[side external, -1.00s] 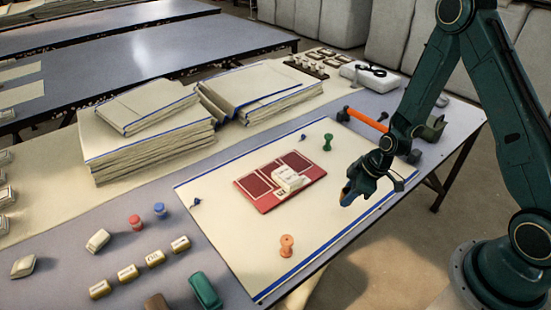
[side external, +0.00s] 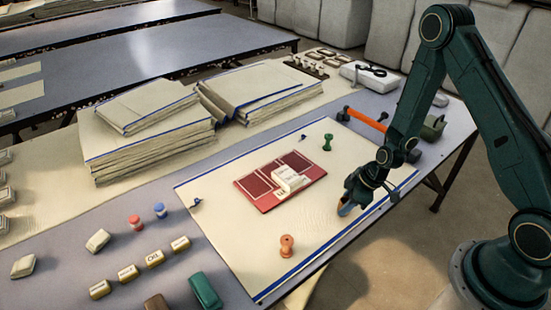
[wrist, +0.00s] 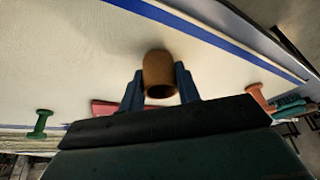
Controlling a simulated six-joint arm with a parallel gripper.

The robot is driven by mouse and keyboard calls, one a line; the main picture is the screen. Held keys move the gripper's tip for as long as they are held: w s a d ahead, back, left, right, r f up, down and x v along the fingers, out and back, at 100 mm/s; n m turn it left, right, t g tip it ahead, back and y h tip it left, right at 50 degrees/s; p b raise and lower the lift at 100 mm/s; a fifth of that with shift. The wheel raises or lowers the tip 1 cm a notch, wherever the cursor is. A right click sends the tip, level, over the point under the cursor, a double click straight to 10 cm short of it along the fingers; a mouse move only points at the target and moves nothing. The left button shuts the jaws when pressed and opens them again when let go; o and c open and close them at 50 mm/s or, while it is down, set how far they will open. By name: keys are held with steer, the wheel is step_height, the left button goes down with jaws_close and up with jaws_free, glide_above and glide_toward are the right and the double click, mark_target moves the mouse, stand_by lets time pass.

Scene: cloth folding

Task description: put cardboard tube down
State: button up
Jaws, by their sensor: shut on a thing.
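A short brown cardboard tube (wrist: 160,72) sits between the two blue-grey fingers of my gripper (wrist: 159,88) in the wrist view. My gripper is shut on it, with a finger against each side. In the side view my gripper (side external: 352,200) is low over the right part of the cream cloth (side external: 235,225), near its blue-striped edge. I cannot tell whether the tube touches the cloth.
A red panel (side external: 255,194) with white blocks (side external: 290,178) lies mid-cloth. An orange spool (side external: 287,245) and a green spool (side external: 328,142) stand on the cloth on either side of my gripper. An orange roller (side external: 366,120) lies behind. Cloth between panel and gripper is bare.

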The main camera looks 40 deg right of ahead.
steer(key=o, duration=0.9)
steer(key=shift+f, duration=0.1)
steer(key=shift+o, duration=0.2)
steer(key=shift+r, duration=0.2)
steer(key=v, duration=1.2)
